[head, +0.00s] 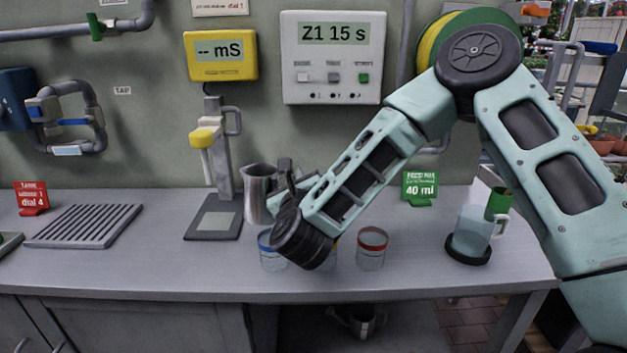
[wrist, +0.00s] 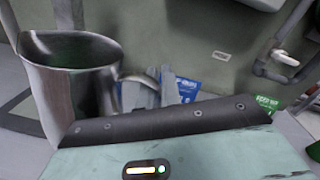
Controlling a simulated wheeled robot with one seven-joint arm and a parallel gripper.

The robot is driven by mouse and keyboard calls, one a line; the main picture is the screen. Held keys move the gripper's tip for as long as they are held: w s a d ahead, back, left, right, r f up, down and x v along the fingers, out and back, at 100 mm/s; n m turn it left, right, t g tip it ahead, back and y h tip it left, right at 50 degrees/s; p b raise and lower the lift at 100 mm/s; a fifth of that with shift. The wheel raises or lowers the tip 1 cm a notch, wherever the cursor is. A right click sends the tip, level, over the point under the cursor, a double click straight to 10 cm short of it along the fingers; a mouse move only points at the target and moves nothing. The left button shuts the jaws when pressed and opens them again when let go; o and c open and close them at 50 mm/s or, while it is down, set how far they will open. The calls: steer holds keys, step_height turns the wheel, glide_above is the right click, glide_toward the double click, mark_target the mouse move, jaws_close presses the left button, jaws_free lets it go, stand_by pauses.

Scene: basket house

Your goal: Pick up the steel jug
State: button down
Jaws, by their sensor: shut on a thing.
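The steel jug (head: 258,192) stands upright at the middle of the bench in the head view, partly hidden behind my arm's end. In the wrist view the jug (wrist: 72,85) fills the left side, with its open mouth and its handle (wrist: 140,82) on the right. My gripper (head: 287,172) is at the jug's right side in the head view. In the wrist view the grey fingers (wrist: 160,90) are shut on the handle. I cannot tell whether the jug's base touches the bench.
A meter stand with a yellow probe (head: 205,138) is close to the jug's left. Jars with a blue lid (head: 268,245) and a red lid (head: 372,245) stand in front. A clear pitcher (head: 470,232) is at the right. A green sign (head: 420,187) stands at the back.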

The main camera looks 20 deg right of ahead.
steer(key=s+a+b, duration=0.2)
steer(key=a+b, duration=0.4)
steer(key=a, duration=1.1)
stand_by(2.0)
